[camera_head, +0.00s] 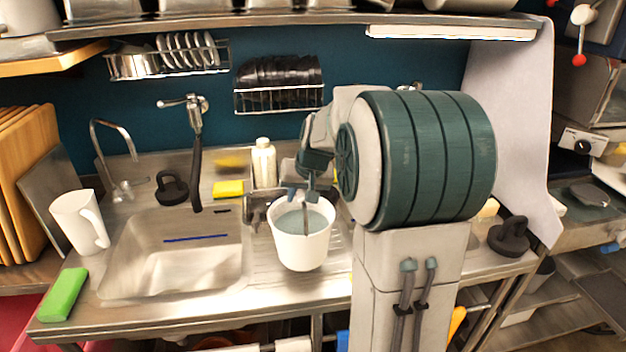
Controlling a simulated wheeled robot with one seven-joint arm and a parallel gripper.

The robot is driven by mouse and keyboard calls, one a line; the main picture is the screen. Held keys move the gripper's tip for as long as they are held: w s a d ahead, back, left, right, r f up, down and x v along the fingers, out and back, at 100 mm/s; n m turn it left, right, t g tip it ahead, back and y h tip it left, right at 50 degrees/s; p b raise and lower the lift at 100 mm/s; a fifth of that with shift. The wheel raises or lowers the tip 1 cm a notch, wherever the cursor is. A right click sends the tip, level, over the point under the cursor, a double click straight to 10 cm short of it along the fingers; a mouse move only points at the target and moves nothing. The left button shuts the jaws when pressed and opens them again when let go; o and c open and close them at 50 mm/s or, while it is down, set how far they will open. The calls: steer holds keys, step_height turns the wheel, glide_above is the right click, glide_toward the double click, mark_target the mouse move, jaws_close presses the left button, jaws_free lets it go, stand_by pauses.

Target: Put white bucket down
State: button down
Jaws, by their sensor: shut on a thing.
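The white bucket (302,252) is at the front middle of the steel counter, just right of the sink (180,258). It is upright, and a blue-grey surface shows inside it. My gripper (307,203) reaches down to the bucket from above and is shut on it. My arm comes in from the right and hides part of the counter behind. I cannot tell whether the bucket's base touches the drainboard (262,285) or hangs a little above it.
A white pitcher (78,222) and a green sponge (63,295) stand left of the sink. A white bottle (263,163) and a yellow sponge (228,188) sit behind. Taps (196,140) rise at the back. A dark round object (509,236) lies at the right end.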

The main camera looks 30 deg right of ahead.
steer(key=shift+a+f, duration=0.15)
steer(key=shift+f, duration=0.05)
steer(key=shift+w+f+p, duration=0.1)
steer(key=shift+f+p, duration=0.4)
steer(key=shift+f, duration=1.35)
steer(key=c, duration=1.3)
jaws_free()
steer(key=shift+f, duration=0.15)
steer(key=shift+o, duration=0.2)
